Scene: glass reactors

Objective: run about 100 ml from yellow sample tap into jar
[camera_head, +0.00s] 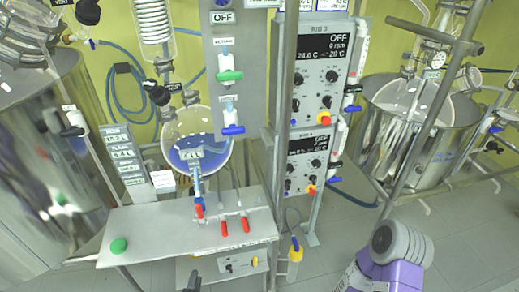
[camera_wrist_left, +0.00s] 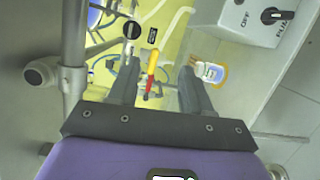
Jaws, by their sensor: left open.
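My left gripper (camera_wrist_left: 158,68) is open in the left wrist view. Its dark fingers stand on either side of a tap handle with a yellow shaft and a red end (camera_wrist_left: 151,72), and I see no clear contact. A small jar with a white label and an amber rim (camera_wrist_left: 211,73) is just right of the right finger, outside the jaws. In the head view a jar with yellow contents (camera_head: 293,267) hangs or stands right of the bench, below a blue and yellow fitting (camera_head: 295,245). My right gripper is not visible.
A control box with a black knob marked OFF (camera_wrist_left: 277,16) is beside the jar. A metal post (camera_wrist_left: 74,60) stands close on the left. The steel bench (camera_head: 165,232) carries red-handled valves (camera_head: 224,228) below the blue-liquid reactor (camera_head: 197,145).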

